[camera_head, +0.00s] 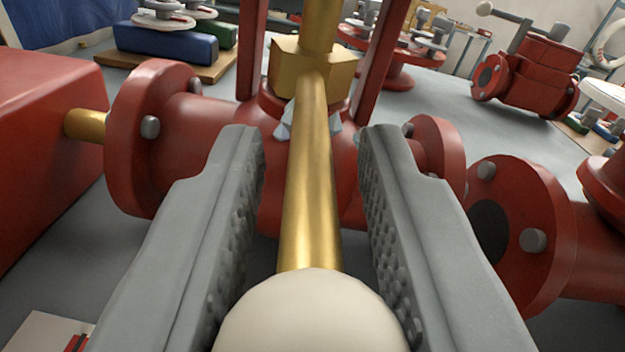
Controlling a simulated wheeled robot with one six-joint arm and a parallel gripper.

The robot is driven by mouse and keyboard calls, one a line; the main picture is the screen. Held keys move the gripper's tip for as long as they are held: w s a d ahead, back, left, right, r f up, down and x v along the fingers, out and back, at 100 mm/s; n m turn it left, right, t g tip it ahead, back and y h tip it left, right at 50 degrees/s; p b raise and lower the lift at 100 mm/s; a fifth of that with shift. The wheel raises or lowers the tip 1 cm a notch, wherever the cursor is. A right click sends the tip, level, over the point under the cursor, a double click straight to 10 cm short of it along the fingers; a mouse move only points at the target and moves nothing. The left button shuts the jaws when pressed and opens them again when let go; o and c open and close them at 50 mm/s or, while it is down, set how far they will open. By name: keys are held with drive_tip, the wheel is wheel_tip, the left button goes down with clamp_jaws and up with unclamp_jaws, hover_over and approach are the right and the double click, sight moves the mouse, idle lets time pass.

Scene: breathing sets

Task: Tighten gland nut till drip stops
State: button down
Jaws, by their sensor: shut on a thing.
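A red flanged valve (205,130) stands in front of me with a brass gland nut (290,72) on its neck. A brass lever (310,200) runs from the nut toward me and ends in a cream ball knob (310,318). My gripper (311,145) has its grey, studded jaws on either side of the lever and is shut on the knob at the bottom of the view. Gaps show between the lever and the forward jaw ends. Pale blue pieces, which look like water, show below the nut on both sides of the lever. The nut's underside is partly hidden.
A red block (45,150) with a brass stub stands close on the left. Another red flanged pipe (540,235) is close on the right. Red yoke posts rise beside the nut. More valves stand behind, including a red one (535,70).

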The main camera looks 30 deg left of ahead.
drive_tip(key=c, duration=1.2)
unclamp_jaws()
drive_tip(key=shift+o, duration=0.2)
drive_tip(key=v, duration=1.7)
drive_tip(key=shift+s, duration=0.2)
drive_tip(key=shift+d, duration=0.15)
